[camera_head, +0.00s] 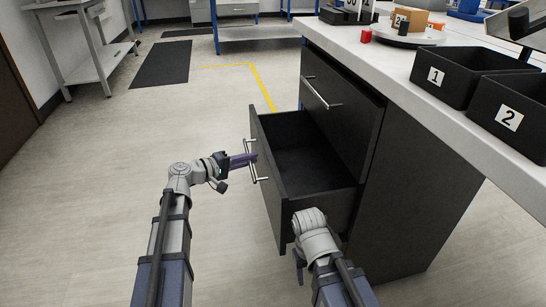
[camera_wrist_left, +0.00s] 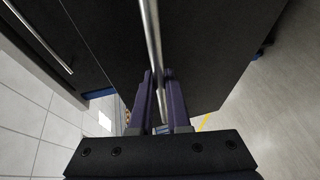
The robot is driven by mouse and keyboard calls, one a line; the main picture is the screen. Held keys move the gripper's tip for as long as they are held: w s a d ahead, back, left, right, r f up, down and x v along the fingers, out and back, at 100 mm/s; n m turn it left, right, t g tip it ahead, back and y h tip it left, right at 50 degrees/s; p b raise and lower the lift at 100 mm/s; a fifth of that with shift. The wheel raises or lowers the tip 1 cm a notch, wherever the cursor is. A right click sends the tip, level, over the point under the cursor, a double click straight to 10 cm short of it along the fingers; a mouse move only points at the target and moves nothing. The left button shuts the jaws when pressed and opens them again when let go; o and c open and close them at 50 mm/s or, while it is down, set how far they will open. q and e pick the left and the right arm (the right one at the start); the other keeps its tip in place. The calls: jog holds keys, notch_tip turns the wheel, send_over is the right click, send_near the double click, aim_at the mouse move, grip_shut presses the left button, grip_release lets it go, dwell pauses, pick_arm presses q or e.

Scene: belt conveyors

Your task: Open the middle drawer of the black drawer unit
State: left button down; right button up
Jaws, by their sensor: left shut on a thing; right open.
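The black drawer unit (camera_head: 400,217) stands under the white counter. One drawer (camera_head: 308,183) is pulled well out, with its empty inside showing; it sits below a closed front (camera_head: 340,122) with a bar handle (camera_head: 322,94). My left gripper (camera_head: 245,159) is at the open drawer's metal handle (camera_head: 262,173). In the left wrist view the handle bar (camera_wrist_left: 151,35) runs between the purple fingers of my left gripper (camera_wrist_left: 160,76), which are shut on it. My right gripper (camera_head: 300,265) is open, low in front of the drawer's near side, partly hidden by its own wrist.
Open floor (camera_head: 110,170) lies to the left. A grey side table (camera_head: 85,55) stands at the far left.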

pick_arm(q)
jog(key=s+a, duration=0.2)
jog(key=a, duration=0.5)
jog(key=shift+s+a, duration=0.3)
jog(key=shift+a, duration=0.1)
jog(key=c, duration=0.9)
grip_release()
jog(key=shift+p+v, duration=0.7)
jog(key=shift+v, duration=3.15)
